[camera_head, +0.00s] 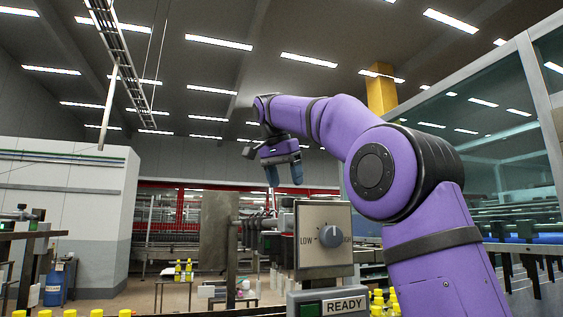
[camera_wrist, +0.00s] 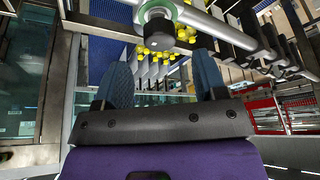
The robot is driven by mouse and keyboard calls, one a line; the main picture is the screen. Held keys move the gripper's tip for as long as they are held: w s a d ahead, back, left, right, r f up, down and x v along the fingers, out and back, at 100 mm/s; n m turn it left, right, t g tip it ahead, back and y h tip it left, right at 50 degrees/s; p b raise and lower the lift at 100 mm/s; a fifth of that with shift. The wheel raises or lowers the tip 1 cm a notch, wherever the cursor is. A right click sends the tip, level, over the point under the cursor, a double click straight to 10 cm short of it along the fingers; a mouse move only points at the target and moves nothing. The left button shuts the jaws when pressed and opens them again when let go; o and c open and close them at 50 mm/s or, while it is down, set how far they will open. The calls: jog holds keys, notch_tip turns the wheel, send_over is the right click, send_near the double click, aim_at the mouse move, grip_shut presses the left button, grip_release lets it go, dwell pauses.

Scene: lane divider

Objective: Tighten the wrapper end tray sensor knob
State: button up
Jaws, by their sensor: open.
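A grey-blue knob (camera_head: 331,236) with a pointer sits on a beige panel (camera_head: 311,262) marked LOW on its left, with the label on its right partly hidden. I cannot tell from the frames whether this is the sensor knob. My gripper (camera_head: 284,176) hangs above and behind the panel in the head view, its blue fingers pointing down, apart from the knob. In the wrist view my gripper (camera_wrist: 161,72) is open with nothing between its fingers. Beyond the fingertips there is a dark round part with a green ring (camera_wrist: 158,12) on a grey bar.
A READY sign (camera_head: 345,305) stands under the panel. A glass partition (camera_head: 470,120) is on the right. A white block wall (camera_head: 65,205) is on the left. A metal pipe (camera_wrist: 215,28) crosses the wrist view.

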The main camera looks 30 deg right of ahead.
jog(key=shift+v, duration=2.65)
